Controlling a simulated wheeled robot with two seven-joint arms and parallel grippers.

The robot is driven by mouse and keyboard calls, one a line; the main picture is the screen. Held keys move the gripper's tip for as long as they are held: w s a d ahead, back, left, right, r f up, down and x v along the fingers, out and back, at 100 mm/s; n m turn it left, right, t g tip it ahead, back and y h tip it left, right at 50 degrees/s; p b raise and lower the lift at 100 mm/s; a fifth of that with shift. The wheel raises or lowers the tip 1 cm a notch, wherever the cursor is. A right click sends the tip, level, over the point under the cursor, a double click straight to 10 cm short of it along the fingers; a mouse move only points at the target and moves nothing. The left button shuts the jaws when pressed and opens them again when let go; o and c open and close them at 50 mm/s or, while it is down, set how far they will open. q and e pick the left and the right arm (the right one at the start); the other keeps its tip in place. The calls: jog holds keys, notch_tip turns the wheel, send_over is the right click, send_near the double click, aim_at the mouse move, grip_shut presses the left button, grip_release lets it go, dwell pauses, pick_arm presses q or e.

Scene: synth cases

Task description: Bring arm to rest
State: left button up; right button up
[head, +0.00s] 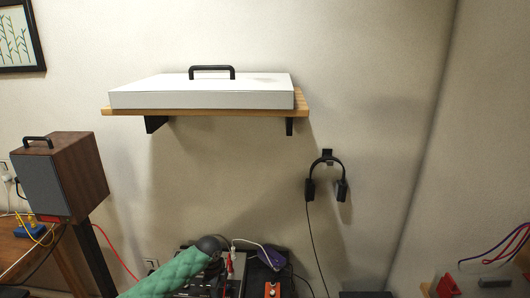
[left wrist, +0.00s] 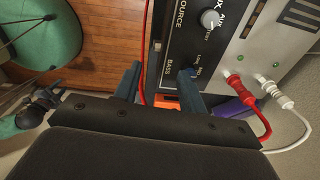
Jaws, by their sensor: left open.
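My left gripper (left wrist: 160,88) shows in the left wrist view with its two blue-grey fingers apart. They point at the black front panel (left wrist: 187,45) of an audio unit with knobs and jacks. An orange-red piece (left wrist: 165,102) shows behind the gap between the fingers; I cannot tell that anything is held. A red cable (left wrist: 145,50) runs past the left finger. In the head view I cannot make out the left gripper among the dark gear at the bottom. My right gripper is in neither view.
A white case (head: 200,98) lies on a wooden wall shelf (head: 301,101). Headphones (head: 341,187) hang on a hook. A wooden speaker (head: 75,180) stands left. A green quilted form (head: 170,277) rises at the bottom. Red and white plugs (left wrist: 235,82) sit in the unit.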

pick_arm(q)
jog(key=s+d+f+n+t+h, duration=0.1)
jog(key=s+d+n, duration=0.25)
jog(key=s, duration=0.65)
jog(key=s+d+f+n+t+h, duration=0.1)
jog(key=s+d+f+n, duration=0.3)
jog(key=s, duration=0.7)
jog(key=s+a+r+n+y, duration=0.1)
jog(key=s+a+r+n, duration=0.25)
jog(key=s, duration=0.35)
jog(key=s+a+r+n+t+y, duration=0.1)
jog(key=s+a+r+n, duration=0.2)
jog(key=s, duration=0.4)
jog(key=s+a+r+n+y, duration=0.1)
jog(key=s+a+n, duration=0.2)
jog(key=s+a, duration=0.3)
jog(key=s+d+f, duration=0.1)
jog(key=s+f, duration=0.1)
jog(key=f, duration=1)
jog(key=s+d+f+g, duration=0.1)
jog(key=s+d+f, duration=0.1)
jog(key=f, duration=1.1)
jog(key=s+d+f+g, duration=0.1)
jog(key=s+d+f, duration=0.1)
jog(key=f, duration=1)
jog(key=shift+f+h, duration=0.4)
jog(key=shift+d, duration=0.1)
